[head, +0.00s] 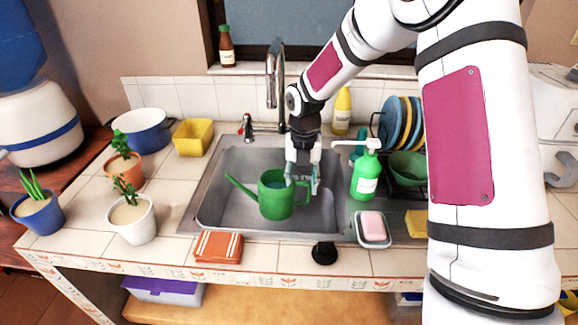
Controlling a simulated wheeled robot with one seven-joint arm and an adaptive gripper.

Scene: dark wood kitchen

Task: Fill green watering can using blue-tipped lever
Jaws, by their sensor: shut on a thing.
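The green watering can (276,203) is in the sink (222,205), upright, with its spout pointing left. My gripper (302,186) reaches down at the can's right side and is shut on it, around the handle area. The fingers partly cover that handle. I cannot tell whether the can's base touches the sink floor. The metal faucet (275,75) rises behind the sink. A red-tipped lever (247,124) shows left of the faucet. The blue-tipped lever is not visible; my arm covers the area right of the faucet.
A green soap bottle (365,174) and dish rack with plates (398,122) stand right of the sink. A soap dish (373,231) and orange cloth (218,247) lie at the front. Potted plants (132,222), a pot (142,132) and yellow container (192,137) are left.

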